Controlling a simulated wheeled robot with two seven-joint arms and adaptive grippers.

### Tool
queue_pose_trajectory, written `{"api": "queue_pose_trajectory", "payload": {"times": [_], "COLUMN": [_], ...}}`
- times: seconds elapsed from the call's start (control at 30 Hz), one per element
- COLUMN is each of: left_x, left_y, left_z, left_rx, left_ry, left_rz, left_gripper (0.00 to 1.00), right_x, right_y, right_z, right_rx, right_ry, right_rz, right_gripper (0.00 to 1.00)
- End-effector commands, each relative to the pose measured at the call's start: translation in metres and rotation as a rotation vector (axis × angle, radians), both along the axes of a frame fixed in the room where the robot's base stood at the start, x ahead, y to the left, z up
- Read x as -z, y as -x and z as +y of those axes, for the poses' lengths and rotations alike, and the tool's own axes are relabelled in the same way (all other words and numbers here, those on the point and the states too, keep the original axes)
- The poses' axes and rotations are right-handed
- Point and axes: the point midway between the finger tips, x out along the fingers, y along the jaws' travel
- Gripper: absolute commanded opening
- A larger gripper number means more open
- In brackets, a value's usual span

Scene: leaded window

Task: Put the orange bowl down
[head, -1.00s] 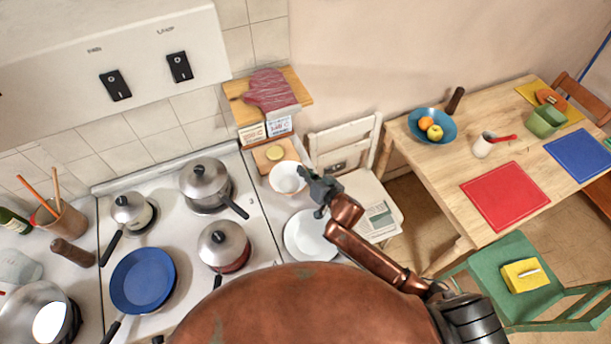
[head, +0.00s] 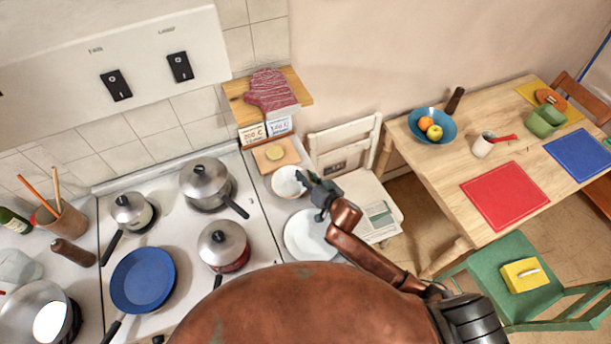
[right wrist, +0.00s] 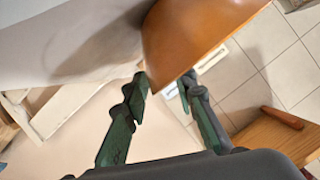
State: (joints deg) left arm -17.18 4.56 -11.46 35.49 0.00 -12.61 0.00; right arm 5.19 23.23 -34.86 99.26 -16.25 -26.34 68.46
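The orange bowl (head: 274,190) is orange outside and white inside. In the head view it is over the counter, left of the white chair and close to a white plate. The right wrist view shows its orange outer side (right wrist: 190,35) above the pale counter; whether its base touches the counter is hidden. My right gripper (head: 309,184) is at the bowl's right edge. In the right wrist view its two fingers (right wrist: 163,88) are on either side of the bowl's near edge and appear shut on it. My left gripper is not in view.
The white plate (head: 305,236) lies in front of the bowl, and a wooden board (head: 264,158) is behind it. A steel pot (head: 205,183) and a red-based pot (head: 222,248) stand to the left. A wooden shelf (head: 236,87) with a mitt hangs above.

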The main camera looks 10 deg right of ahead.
Motion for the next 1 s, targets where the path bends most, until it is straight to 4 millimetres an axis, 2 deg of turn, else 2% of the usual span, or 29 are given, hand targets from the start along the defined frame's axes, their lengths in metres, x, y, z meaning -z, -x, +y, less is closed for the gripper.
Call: {"api": "queue_pose_trajectory", "payload": {"times": [0.2, 0.33, 0.7, 0.83, 1.0], "left_x": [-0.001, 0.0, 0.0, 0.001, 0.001], "left_y": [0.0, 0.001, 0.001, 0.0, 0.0], "left_z": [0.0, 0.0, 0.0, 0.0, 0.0], "left_rx": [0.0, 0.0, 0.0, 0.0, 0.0], "left_ry": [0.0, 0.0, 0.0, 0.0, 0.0], "left_rz": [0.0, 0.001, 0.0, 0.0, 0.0], "left_gripper": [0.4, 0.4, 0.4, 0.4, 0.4], "right_x": [-0.001, -0.004, -0.03, -0.038, -0.043], "right_y": [0.0, 0.009, 0.074, 0.091, 0.103], "right_z": [0.0, -0.004, -0.027, -0.034, -0.038], "right_rx": [0.0, 0.001, 0.0, 0.001, 0.0], "right_ry": [0.001, 0.0, 0.001, 0.0, 0.0], "right_rz": [0.0, 0.0, 0.001, 0.002, 0.001], "right_gripper": [0.25, 0.25, 0.25, 0.25, 0.25]}}
